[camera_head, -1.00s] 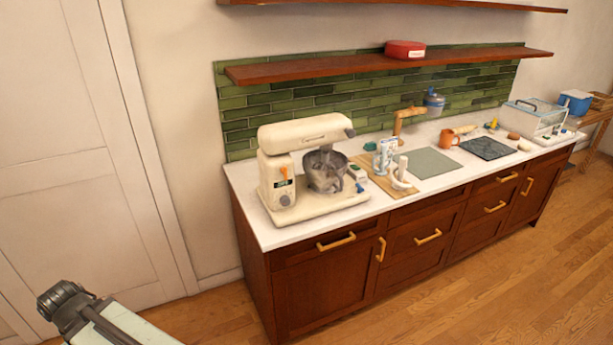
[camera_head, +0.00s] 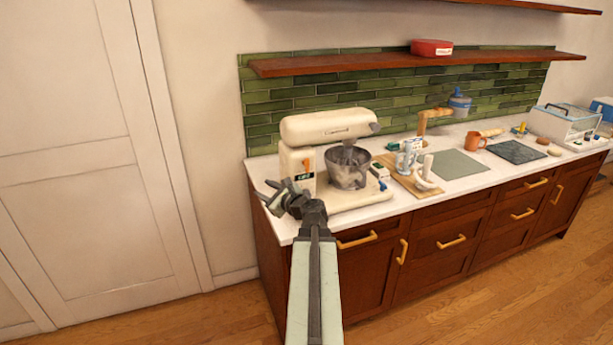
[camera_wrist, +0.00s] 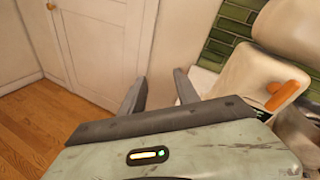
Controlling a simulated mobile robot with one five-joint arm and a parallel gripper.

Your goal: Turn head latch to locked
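The cream stand mixer (camera_head: 325,128) stands at the left end of the counter, its head level above a metal bowl (camera_head: 347,170). An orange lever (camera_head: 307,165), which looks like the head latch, sits on the mixer's side. In the wrist view the orange lever (camera_wrist: 284,95) sticks out from the cream body (camera_wrist: 243,75), right of my fingers. Whether it is locked, I cannot tell. My gripper (camera_head: 268,192) is in front of the counter's left end, left of the mixer's base and apart from the lever. In the wrist view my gripper (camera_wrist: 160,88) has its fingers spread with nothing between them.
The white counter (camera_head: 380,208) runs right, with a wooden board (camera_head: 400,176), an orange mug (camera_head: 475,141) and a dark mat (camera_head: 516,151). A wooden shelf (camera_head: 400,64) with a red tin (camera_head: 431,48) hangs above. A white door (camera_head: 85,150) stands left, with clear floor below.

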